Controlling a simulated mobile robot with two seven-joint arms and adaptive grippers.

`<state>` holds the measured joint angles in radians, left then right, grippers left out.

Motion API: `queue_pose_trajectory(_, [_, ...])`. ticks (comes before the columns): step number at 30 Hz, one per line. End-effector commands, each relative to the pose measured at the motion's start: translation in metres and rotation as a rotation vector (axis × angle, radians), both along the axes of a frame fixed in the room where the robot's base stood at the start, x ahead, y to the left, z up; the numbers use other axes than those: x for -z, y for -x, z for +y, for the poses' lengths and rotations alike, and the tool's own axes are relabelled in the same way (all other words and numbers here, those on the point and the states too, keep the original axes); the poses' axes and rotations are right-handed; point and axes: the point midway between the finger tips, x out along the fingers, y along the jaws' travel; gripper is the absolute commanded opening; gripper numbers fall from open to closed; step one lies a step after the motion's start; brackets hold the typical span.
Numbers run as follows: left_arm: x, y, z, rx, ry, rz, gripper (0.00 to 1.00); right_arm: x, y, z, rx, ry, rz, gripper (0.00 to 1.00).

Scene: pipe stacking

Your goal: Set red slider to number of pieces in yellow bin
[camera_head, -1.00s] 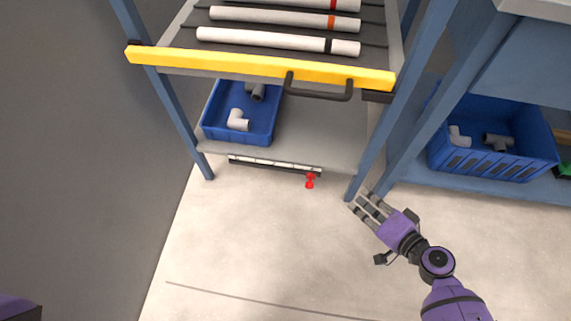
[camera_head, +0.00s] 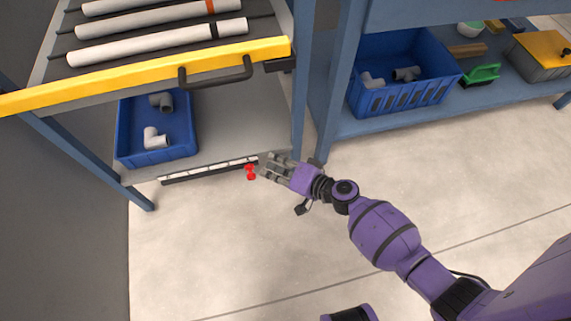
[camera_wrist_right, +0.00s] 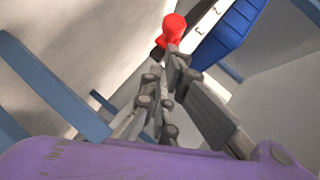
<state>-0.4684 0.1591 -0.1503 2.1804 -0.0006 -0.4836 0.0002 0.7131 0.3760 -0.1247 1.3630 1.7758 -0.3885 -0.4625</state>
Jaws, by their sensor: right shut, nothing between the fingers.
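The red slider (camera_head: 250,172) is a small knob at the right end of a white strip with a dark edge (camera_head: 205,171), along the front of the cart's lower shelf. In the right wrist view the red slider (camera_wrist_right: 174,28) shows just beyond my fingertips, with printed numbers 2 and 3 on the strip beside it. My right gripper (camera_head: 268,166) is shut and empty, just right of the slider; I cannot tell if it touches. A grey bin with a yellow top (camera_head: 541,48) stands at the far right; its contents are not visible. My left gripper is not in view.
A blue bin (camera_head: 120,140) with two pipe elbows stands on the lower shelf. Another blue bin (camera_head: 405,98) with fittings stands on the right shelf, near a green brush-like item (camera_head: 481,75). A yellow-edged tray (camera_head: 130,75) with white pipes is above. Blue cart posts flank the slider.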

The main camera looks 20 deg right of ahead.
Motion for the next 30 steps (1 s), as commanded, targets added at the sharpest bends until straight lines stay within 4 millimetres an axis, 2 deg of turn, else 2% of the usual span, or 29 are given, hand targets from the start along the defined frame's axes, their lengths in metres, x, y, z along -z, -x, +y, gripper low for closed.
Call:
queue_pose_trajectory(5, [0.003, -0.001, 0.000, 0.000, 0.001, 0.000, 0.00, 0.005, -0.001, 0.010, 0.000, 0.001, -0.002, 0.00])
queue_pose_trajectory(16, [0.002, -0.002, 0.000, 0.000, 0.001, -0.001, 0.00, 0.005, -0.001, 0.013, 0.000, -0.001, -0.002, 0.00])
queue_pose_trajectory(24, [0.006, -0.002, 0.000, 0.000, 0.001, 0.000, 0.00, 0.005, -0.003, 0.059, -0.001, -0.003, -0.002, 0.00])
queue_pose_trajectory(30, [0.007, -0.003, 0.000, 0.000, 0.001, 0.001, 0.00, 0.005, -0.003, 0.072, -0.001, 0.000, -0.003, 0.00])
